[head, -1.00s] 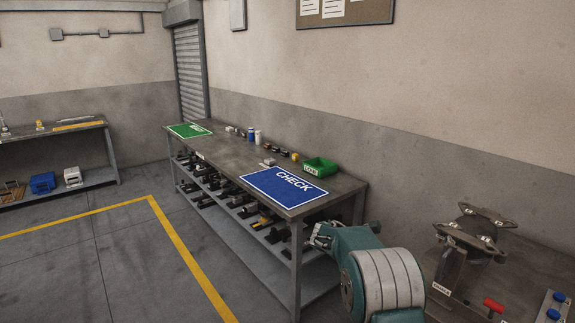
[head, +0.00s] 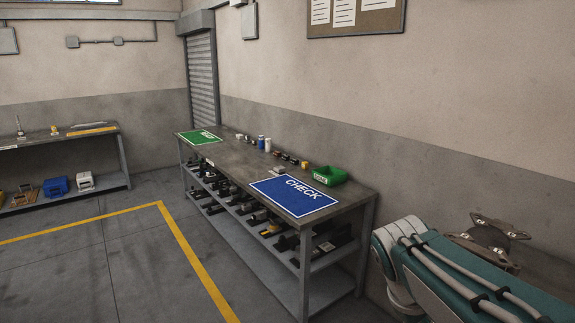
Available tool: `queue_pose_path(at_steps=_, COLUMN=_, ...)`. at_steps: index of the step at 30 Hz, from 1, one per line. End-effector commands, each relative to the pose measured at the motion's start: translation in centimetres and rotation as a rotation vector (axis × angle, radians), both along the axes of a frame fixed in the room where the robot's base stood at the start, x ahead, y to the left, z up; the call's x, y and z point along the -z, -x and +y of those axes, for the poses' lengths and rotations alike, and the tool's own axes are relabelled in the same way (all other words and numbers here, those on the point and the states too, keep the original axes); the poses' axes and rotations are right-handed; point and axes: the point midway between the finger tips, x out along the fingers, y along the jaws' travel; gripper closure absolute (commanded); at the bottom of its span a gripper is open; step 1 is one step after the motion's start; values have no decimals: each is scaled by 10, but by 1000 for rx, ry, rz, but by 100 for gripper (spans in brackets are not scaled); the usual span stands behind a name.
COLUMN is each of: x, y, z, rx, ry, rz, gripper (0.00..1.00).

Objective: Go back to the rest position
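My teal arm (head: 455,275) fills the lower right corner of the head view, with pale hoses running along it. My gripper is not in the picture, so its opening and anything in it cannot be seen. The arm covers much of the metal fixture (head: 490,238) at the right edge; only its upper plates show.
A long workbench (head: 235,165) runs along the wall, bearing a blue CHECK mat (head: 292,197), a green mat (head: 198,137), a green bin (head: 330,175) and small parts. Its lower shelf holds several dark parts. Open floor (head: 110,255) with a yellow line lies left of it.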

Motion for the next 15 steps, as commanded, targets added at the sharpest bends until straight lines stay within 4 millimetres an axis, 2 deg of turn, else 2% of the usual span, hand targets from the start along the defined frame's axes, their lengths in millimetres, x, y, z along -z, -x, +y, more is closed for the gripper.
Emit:
queue_pose_path(at_steps=1, x=-1, y=14, z=6, rx=28, ry=-43, rz=-53, gripper=69)
queue_pose_path(at_steps=9, x=7, y=68, z=41, rx=194, ry=-295, rz=-305, gripper=69)
queue_pose_path(at_steps=15, x=14, y=91, z=57, rx=289, ry=-432, rz=-424, gripper=69)
